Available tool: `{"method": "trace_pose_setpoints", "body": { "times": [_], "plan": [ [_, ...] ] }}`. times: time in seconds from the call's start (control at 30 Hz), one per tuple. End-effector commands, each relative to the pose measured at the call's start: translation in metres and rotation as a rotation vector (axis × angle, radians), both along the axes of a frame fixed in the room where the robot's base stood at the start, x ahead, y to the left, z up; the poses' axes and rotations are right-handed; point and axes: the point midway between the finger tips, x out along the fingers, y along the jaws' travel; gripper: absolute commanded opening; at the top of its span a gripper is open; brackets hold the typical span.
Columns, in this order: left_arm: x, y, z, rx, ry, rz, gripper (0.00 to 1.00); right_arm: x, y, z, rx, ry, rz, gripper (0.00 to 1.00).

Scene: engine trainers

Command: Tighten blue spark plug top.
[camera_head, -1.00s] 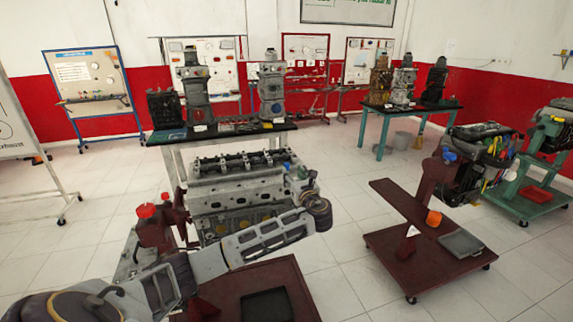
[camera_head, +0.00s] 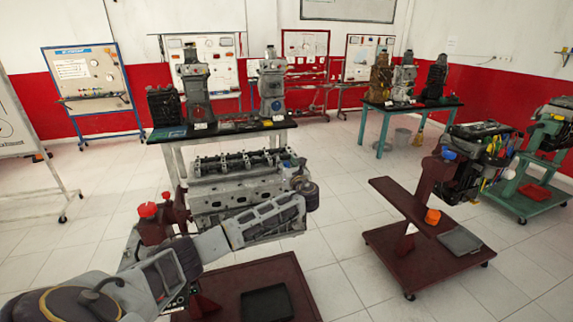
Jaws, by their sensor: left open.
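The grey engine block (camera_head: 235,190) with its open valve train stands on a dark red stand just ahead. My left arm comes in from the lower left and crosses the front of this block. My left gripper (camera_head: 296,167) is at the block's right end, small and partly hidden behind my wrist; it is open. I cannot tell whether it touches the engine. I cannot make out a blue spark plug top on this block. A small blue part (camera_head: 449,154) shows on the dark engine to the right. My right gripper is out of view.
A red-capped part (camera_head: 148,209) stands left of the block. A black tray (camera_head: 266,303) lies on the stand's base. At right is a dark red wheeled stand (camera_head: 405,248) with an orange part (camera_head: 432,217) and a grey tray (camera_head: 460,240). Tiled floor lies clear between the stands.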

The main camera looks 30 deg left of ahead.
Motion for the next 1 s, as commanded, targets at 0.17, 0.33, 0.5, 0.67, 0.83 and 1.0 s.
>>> {"method": "trace_pose_setpoints", "body": {
  "times": [0.17, 0.33, 0.5, 0.67, 0.83, 1.0],
  "plan": [
    [0.0002, -0.0001, -0.0003, 0.000, 0.000, 0.000, 0.43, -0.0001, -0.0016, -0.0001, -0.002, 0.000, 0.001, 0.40],
    [0.0000, -0.0001, -0.0004, 0.000, 0.000, 0.000, 0.28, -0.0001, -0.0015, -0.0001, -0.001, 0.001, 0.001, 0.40],
    [-0.0001, -0.0002, -0.0004, 0.000, 0.000, 0.000, 0.06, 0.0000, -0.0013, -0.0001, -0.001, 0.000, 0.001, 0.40],
    [-0.0001, -0.0002, -0.0005, 0.000, 0.000, -0.001, 0.00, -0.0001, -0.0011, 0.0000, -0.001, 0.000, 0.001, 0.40],
    [-0.0002, 0.0001, -0.0004, 0.001, 0.001, -0.011, 0.00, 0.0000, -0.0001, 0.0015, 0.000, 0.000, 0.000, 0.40],
    [-0.0005, 0.0002, -0.0001, 0.000, 0.001, -0.042, 0.00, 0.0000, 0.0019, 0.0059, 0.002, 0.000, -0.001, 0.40]
  ]
}}
